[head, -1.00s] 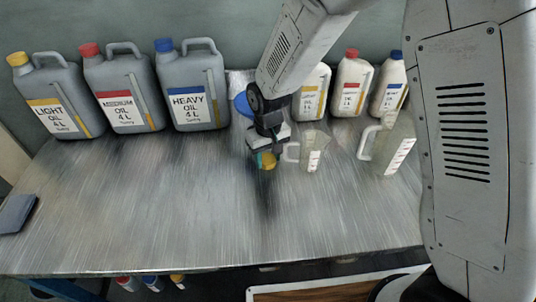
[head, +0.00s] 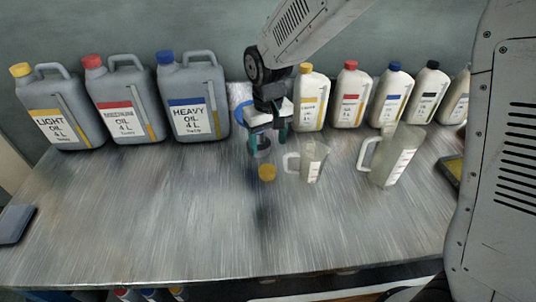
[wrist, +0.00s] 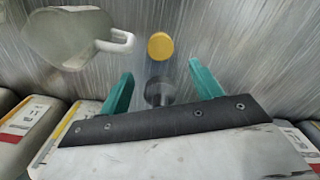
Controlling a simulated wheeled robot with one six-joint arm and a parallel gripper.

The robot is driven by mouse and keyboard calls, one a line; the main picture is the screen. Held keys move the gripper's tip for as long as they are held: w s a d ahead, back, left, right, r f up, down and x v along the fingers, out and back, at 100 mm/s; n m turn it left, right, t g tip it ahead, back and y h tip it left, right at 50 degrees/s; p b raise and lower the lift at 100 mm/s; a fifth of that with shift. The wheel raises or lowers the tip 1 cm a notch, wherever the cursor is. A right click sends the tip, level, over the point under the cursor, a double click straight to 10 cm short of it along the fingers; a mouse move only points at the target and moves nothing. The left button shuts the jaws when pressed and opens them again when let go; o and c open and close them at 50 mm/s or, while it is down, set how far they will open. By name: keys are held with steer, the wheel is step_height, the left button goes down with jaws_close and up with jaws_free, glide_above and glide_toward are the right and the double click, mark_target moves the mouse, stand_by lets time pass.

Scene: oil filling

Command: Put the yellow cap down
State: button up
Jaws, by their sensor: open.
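The yellow cap (head: 267,172) lies on the metal table, left of the small clear jug. It also shows in the wrist view (wrist: 160,46), beyond the fingertips. My gripper (head: 267,142) is open, with its two teal fingers apart. The cap is clear of both fingers. In the wrist view my gripper (wrist: 161,76) has a small dark grey round object (wrist: 159,92) showing between its fingers. I cannot tell what that object is.
The small jug (head: 312,160) and a larger jug (head: 392,158) stand on the right. Grey oil canisters (head: 198,95) line the back left. Several white bottles (head: 349,98) line the back right. The table's front middle is clear.

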steer(key=shift+r, duration=1.15)
steer(key=s+d+r+m, duration=0.1)
steer(key=s+d+r, duration=0.4)
steer(key=d+r, duration=0.35)
steer(key=s+d+r+m, duration=0.1)
steer(key=s+d+r, duration=0.1)
steer(key=s+d, duration=0.4)
steer(key=s+d+r+m+t, duration=0.1)
steer(key=s+d, duration=0.6)
steer(key=s, duration=0.8)
step_height(320, 180, up, 2)
steer(key=shift+s+m, duration=0.2)
steer(key=shift+m, duration=0.6)
